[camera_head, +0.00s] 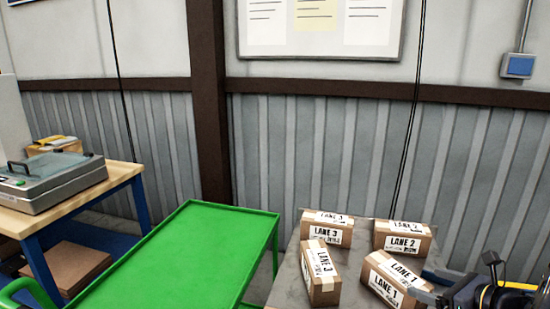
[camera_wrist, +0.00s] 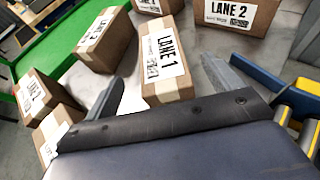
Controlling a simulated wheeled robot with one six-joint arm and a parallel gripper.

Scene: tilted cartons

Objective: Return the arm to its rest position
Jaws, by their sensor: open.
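My gripper (camera_wrist: 162,70) is open in the wrist view, its two grey fingers spread wide. A brown LANE 1 carton (camera_wrist: 166,58) shows beyond and between the fingers; I see no finger closed on it. In the head view, part of my arm and gripper shows at the lower right edge, beside the LANE 1 carton (camera_head: 395,280). The arm is cut off by the frame.
Other cartons stand on the grey table: LANE 2 (camera_head: 403,237), LANE 3 (camera_head: 320,273) and one behind it (camera_head: 327,229). A green cart (camera_head: 195,250) is left of them. A wooden workbench (camera_head: 60,212) holds a grey machine (camera_head: 48,180). A ribbed wall stands behind.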

